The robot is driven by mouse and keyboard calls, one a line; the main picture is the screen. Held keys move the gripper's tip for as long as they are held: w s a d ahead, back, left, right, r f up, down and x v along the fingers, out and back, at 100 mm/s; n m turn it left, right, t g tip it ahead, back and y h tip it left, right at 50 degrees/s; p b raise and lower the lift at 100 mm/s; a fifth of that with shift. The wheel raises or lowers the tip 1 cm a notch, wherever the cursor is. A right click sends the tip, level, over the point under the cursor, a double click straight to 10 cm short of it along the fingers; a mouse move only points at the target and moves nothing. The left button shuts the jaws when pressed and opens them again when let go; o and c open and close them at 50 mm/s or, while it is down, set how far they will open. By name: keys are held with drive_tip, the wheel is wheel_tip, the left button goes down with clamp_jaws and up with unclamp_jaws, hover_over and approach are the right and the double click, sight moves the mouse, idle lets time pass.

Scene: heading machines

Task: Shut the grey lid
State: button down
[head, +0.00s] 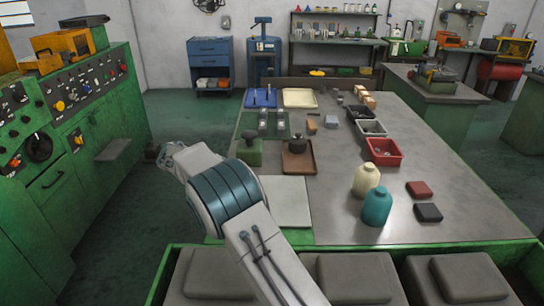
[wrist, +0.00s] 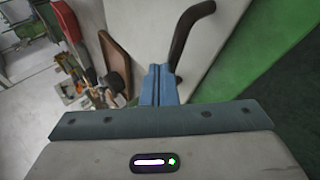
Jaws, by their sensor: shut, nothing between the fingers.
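A flat light grey panel, which looks like the grey lid (head: 288,196), is on the left side of the bench, partly hidden by my arm. The wrist view shows a pale panel (wrist: 225,22) with a dark bent handle (wrist: 190,35). I cannot tell from these views how far the lid is open. My gripper (wrist: 159,70) shows in the wrist view with its blue fingers together and nothing between them. The handle is just right of the fingers; I cannot tell whether they touch. In the head view the fingertips are not clear.
A brown tray (head: 298,166) with a dark round object and a green block (head: 249,150) are beyond the panel. Two bottles, cream (head: 366,179) and teal (head: 377,207), stand to its right. A green machine (head: 75,130) flanks the left.

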drive_tip(key=d+r+v, duration=0.2)
drive_tip(key=v, duration=1)
drive_tip(key=s+d+r+g+y, duration=0.1)
drive_tip(key=s+d+r+y, duration=0.1)
drive_tip(key=s+d, duration=0.35)
drive_tip(key=s+d+r+m+y, duration=0.1)
drive_tip(key=s+d, duration=0.1)
drive_tip(key=d, duration=0.7)
drive_tip(key=s+d+r+g+y, duration=0.1)
drive_tip(key=s+d+r+y, duration=0.1)
drive_tip(key=s+d, duration=0.35)
drive_tip(key=s+d+f+m+y, duration=0.1)
drive_tip(key=s+d+f+y, duration=0.1)
drive_tip(key=s, duration=0.8)
drive_tip(key=s+d+f+m+t+y, duration=0.1)
drive_tip(key=s+d+f, duration=0.3)
drive_tip(key=s, duration=0.7)
drive_tip(key=shift+d+f+y+b, duration=0.3)
drive_tip(key=shift+d+f+y, duration=0.1)
drive_tip(key=shift+d, duration=0.8)
